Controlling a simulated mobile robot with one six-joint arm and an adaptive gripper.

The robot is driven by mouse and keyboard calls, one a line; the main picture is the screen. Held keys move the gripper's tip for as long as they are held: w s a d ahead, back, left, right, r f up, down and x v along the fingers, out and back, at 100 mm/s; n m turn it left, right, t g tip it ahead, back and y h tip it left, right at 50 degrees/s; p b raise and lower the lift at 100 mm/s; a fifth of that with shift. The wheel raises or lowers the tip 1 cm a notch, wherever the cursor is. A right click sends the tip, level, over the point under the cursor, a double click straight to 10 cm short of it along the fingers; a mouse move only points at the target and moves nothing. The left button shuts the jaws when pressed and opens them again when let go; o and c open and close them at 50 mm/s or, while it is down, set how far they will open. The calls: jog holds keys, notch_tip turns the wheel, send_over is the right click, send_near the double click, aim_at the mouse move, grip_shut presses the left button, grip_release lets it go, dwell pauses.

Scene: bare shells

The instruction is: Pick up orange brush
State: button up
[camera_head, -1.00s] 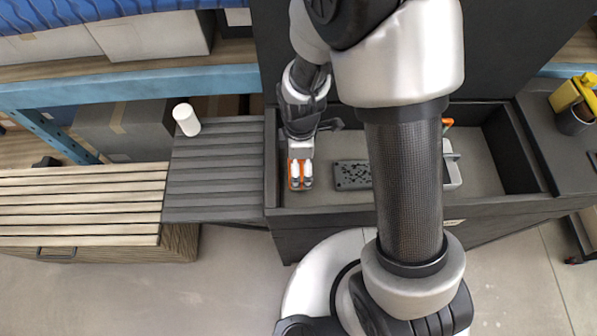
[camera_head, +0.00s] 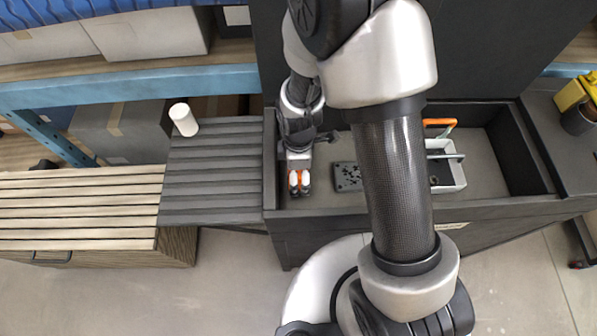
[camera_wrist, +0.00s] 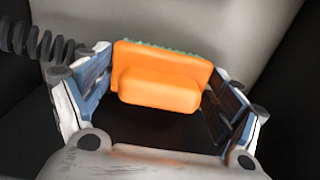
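The orange brush (camera_wrist: 160,90) lies between the two fingers of my gripper (camera_wrist: 165,82) in the wrist view. It has a raised block on top and a greenish bristle edge along its far side. The fingers stand wide apart at its left and right ends, very close to it; contact is not clear. In the head view, my gripper (camera_head: 299,186) points down inside the left part of the dark open bin (camera_head: 334,200). Only a little orange of the brush (camera_head: 299,174) shows there, the rest hidden by the fingers.
A dark perforated block (camera_head: 347,177) lies right of my gripper. A light grey caddy (camera_head: 452,176) with an orange-handled item (camera_head: 440,123) sits farther right, partly behind my arm. A white cylinder (camera_head: 184,120) stands on the dark slatted surface (camera_head: 215,170) at left. The bin walls are close to my gripper.

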jog(key=c, duration=0.6)
jog(key=shift+o, duration=0.2)
notch_tip(320, 180, up, 20)
jog(key=p, duration=0.6)
jog(key=shift+p, duration=0.4)
jog(key=o, duration=0.5)
jog(key=c, duration=0.3)
